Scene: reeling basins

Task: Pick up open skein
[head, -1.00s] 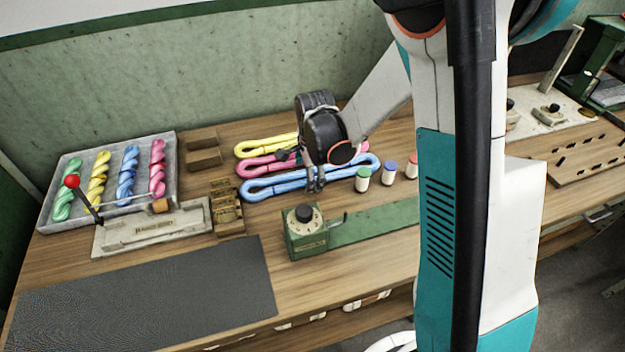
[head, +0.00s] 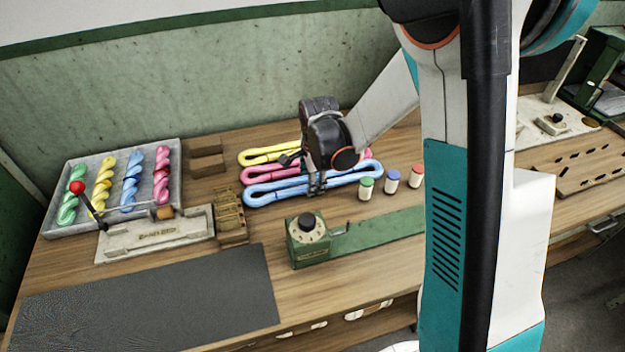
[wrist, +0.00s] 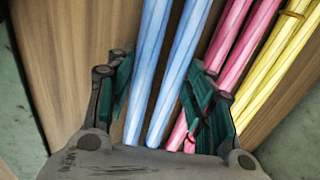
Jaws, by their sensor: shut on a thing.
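The open skeins are long folded loops lying side by side on the wooden bench: a blue skein (head: 278,190) in front, a pink skein (head: 262,174) in the middle and a yellow skein (head: 262,156) at the back. My gripper (head: 316,185) is down over the right half of the blue skein, hiding part of the pink and yellow ones. In the wrist view the blue strands (wrist: 165,80) run between the two fingers, and my gripper (wrist: 162,75) is shut on them. Pink strands (wrist: 235,40) pass close beside and partly behind the right finger.
A grey tray (head: 60,231) with twisted skeins stands at the left. Several small wooden blocks (head: 230,213) lie left of the loops. Three capped bottles (head: 391,183) stand close on the right, and a green dial device (head: 307,243) in front. A dark mat (head: 150,305) lies front left.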

